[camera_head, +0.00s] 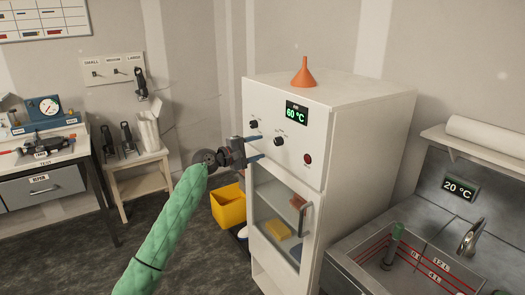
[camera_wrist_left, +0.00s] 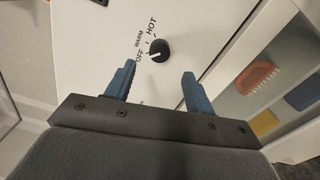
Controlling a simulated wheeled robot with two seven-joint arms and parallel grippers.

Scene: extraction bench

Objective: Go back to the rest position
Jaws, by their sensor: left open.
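My left gripper (camera_head: 259,148) is open and empty in front of the white cabinet (camera_head: 350,150), its two blue fingers pointing at the cabinet's front panel. In the left wrist view, the fingers (camera_wrist_left: 160,72) stand apart, with a black knob (camera_wrist_left: 158,50) beyond them, marked OFF, WARM and HOT. The knob's white mark appears to point towards OFF. The fingers appear clear of the knob, though the exact gap is hard to tell. My green-sleeved left arm comes up from the lower left. My right gripper is not in view.
The cabinet's display (camera_head: 297,113) reads 60 °C, and its glass door (camera_head: 280,215) looks shut over coloured items. A yellow bin (camera_head: 228,207) is on the floor, a sink (camera_head: 350,264) at right, a bench (camera_head: 42,187) at left.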

